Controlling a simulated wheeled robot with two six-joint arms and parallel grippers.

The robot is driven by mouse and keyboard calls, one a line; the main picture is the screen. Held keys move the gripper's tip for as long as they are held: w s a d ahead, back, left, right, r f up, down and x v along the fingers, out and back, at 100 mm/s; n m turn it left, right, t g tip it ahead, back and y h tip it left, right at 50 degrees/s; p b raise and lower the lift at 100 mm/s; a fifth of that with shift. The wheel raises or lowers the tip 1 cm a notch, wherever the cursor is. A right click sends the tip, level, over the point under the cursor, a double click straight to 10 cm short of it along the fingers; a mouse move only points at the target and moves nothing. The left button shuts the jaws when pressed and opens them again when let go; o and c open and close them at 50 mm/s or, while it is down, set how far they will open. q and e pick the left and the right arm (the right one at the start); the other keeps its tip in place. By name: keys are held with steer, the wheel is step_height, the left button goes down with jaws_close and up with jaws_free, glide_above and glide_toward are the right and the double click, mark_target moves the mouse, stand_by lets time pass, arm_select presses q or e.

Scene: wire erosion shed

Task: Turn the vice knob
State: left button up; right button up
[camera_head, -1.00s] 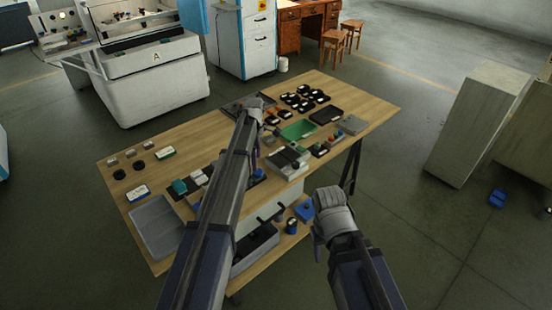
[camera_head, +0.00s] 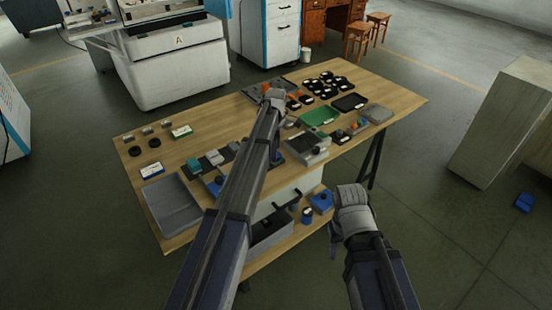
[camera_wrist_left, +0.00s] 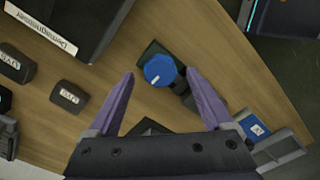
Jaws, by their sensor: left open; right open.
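The vice knob (camera_wrist_left: 160,70) is round and blue with a white mark, seen from above in the left wrist view. It sits on a dark body (camera_wrist_left: 183,92) near the edge of the wooden table. My left gripper (camera_wrist_left: 160,77) is open, with one purple finger on each side of the knob and visible gaps to it. How high the fingertips are above it I cannot tell. In the head view my left gripper (camera_head: 277,149) is mostly behind my own forearm, which hides the knob. My right gripper (camera_head: 335,238) is open and empty, low in front of the table.
The table (camera_head: 385,84) holds a grey tray (camera_head: 172,203), a green tray (camera_head: 319,115) and several small black parts. In the left wrist view a dark labelled box (camera_wrist_left: 75,22) and a blue item (camera_wrist_left: 254,126) lie near the gripper.

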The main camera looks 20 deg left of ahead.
arm_select(q)
steer(key=shift+f+b, duration=0.35)
steer(key=shift+f, duration=0.4)
arm_select(e)
steer(key=shift+f, duration=0.75)
arm_select(q)
jaws_close()
